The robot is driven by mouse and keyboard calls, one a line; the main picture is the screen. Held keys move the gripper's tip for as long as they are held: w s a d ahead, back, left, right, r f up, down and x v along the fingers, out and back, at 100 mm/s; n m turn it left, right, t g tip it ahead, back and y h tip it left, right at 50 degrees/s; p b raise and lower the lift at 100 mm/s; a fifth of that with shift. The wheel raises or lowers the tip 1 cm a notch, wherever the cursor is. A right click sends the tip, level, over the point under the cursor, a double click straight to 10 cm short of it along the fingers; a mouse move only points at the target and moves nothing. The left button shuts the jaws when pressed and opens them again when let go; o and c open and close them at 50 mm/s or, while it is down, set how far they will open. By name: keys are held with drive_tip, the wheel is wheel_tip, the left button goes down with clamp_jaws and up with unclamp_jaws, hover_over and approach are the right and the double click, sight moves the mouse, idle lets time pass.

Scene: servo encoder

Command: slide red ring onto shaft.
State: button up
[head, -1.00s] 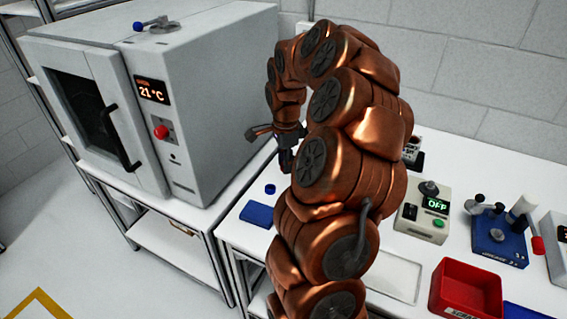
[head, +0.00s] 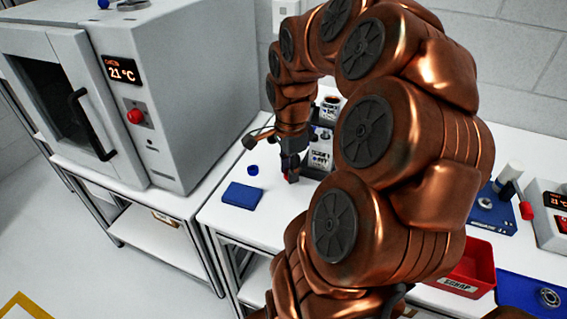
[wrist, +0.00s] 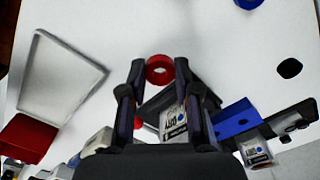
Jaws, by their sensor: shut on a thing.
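The red ring (wrist: 160,58) is between the fingertips of my gripper (wrist: 160,74) in the wrist view, gripped from both sides, its hole facing the camera. In the head view my gripper (head: 291,174) points down low over the white bench, with a bit of red at its tips. A dark-based device with a white label (wrist: 174,122) lies behind the fingers in the wrist view. It also shows just behind my gripper in the head view (head: 320,155). I cannot make out the shaft; the fingers and arm cover much of this area.
A blue ring (head: 253,170) and a blue pad (head: 243,196) lie left of my gripper. The grey oven (head: 165,90) stands at the left. A red bin (head: 470,268) and a blue instrument (head: 490,210) are at the right.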

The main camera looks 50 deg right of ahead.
sight(326, 130)
drive_tip(key=shift+s+r, duration=0.25)
drive_tip(key=shift+s, duration=0.1)
drive_tip(key=d+r+p, duration=0.1)
drive_tip(key=d+r, duration=0.3)
drive_tip(key=d+r+p, duration=0.2)
drive_tip(key=d+r, duration=0.2)
drive_tip(key=r, duration=0.1)
drive_tip(key=s+d+r+p, duration=0.1)
drive_tip(key=d+r, duration=0.3)
drive_tip(key=r, duration=0.1)
drive_tip(key=shift+f, duration=2.4)
drive_tip(key=shift+r, duration=0.15)
drive_tip(key=shift+f, duration=0.2)
drive_tip(key=shift+f+b, duration=0.85)
drive_tip(key=shift+b, duration=0.1)
drive_tip(key=shift+f+b, duration=0.25)
drive_tip(key=shift+b, duration=0.05)
